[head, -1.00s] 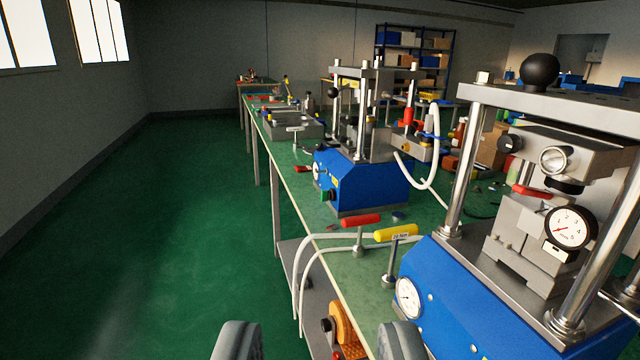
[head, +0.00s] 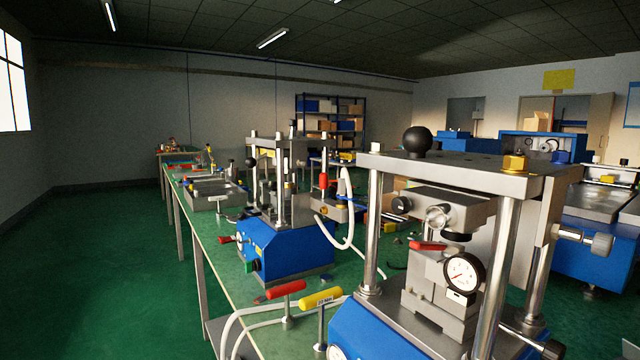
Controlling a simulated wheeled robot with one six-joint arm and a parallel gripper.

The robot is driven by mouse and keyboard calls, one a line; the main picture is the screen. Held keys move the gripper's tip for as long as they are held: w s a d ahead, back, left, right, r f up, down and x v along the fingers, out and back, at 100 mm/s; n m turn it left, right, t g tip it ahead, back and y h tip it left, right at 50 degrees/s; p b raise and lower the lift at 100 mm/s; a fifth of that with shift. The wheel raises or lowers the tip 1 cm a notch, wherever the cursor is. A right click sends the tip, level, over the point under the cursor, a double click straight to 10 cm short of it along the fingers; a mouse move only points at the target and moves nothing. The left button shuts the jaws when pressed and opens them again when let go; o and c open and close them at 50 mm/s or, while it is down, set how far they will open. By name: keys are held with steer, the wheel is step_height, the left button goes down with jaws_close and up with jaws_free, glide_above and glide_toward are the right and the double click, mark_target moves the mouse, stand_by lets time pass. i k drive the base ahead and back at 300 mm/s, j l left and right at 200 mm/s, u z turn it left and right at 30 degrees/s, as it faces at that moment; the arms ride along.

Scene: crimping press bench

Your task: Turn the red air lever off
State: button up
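A red-handled lever (head: 286,288) stands on a short metal post at the bench's front edge, low in the view, beside white hoses. Its handle lies nearly level, pointing up to the right. No readable label marks any red handle as the air lever. My gripper is outside the picture.
The near blue press (head: 372,330), with steel columns and a black ball knob (head: 417,141), fills the right side. A second blue press (head: 290,252) stands farther along the green bench (head: 200,220). White hoses (head: 240,318) loop over the front edge. The green floor at left is clear.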

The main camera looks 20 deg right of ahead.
mark_target(323, 177)
steer(key=i+j, duration=0.2)
steer(key=j, duration=0.2)
steer(key=i+j, duration=0.1)
steer(key=i, duration=0.8)
